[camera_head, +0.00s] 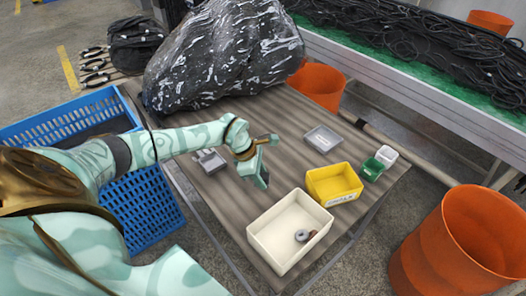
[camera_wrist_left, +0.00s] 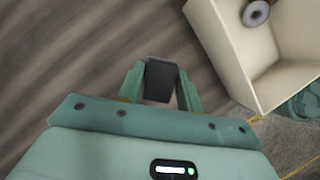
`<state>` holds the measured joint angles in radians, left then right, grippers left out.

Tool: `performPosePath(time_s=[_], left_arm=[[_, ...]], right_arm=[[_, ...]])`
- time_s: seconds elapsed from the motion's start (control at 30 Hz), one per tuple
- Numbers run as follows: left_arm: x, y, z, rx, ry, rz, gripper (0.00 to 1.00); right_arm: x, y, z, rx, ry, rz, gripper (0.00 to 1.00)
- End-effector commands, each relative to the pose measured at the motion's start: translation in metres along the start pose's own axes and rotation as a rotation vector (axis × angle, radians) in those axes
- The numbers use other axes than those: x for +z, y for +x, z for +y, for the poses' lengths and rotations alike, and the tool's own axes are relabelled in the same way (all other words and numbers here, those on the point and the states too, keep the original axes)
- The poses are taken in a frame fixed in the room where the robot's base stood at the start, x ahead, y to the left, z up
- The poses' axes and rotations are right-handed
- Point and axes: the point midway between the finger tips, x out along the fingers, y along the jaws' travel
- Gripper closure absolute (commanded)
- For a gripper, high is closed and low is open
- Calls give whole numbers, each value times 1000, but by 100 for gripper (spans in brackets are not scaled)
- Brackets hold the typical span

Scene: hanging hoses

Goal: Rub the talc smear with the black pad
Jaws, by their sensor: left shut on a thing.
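My left gripper (camera_head: 258,176) hangs over the middle of the ridged table, left of the cream bin. In the wrist view its two green fingers are shut on a dark block, which looks like the black pad (camera_wrist_left: 161,80). In the head view the fingers mostly hide the pad. I cannot tell from these frames whether it touches the table. I cannot make out a talc smear for certain. A shallow grey tray (camera_head: 323,138) farther back on the table shows a faint pale mark. My right gripper is not in view.
The cream bin (camera_head: 262,240) holds a small ringed object (camera_head: 302,236). A yellow bin (camera_head: 334,182), a green box (camera_head: 371,169) and a white box (camera_head: 387,155) stand to the right. A grey item (camera_head: 210,161) lies left. A black plastic-wrapped bundle (camera_head: 225,60) fills the back.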

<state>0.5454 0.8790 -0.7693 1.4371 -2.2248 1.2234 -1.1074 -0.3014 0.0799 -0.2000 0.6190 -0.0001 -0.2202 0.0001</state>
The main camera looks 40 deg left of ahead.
Motion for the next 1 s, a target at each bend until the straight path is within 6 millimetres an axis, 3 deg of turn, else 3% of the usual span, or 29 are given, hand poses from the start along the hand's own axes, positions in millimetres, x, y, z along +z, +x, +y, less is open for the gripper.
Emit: performPosePath(time_s=[0.23,0.83,1.0], left_arm=[[3,-22,2,4,-7,-1,86],[3,-23,2,1,-4,-1,86],[29,-31,-7,-52,135,-4,86]], right_arm=[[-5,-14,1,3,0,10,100],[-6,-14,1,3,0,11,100],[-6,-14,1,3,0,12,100]])
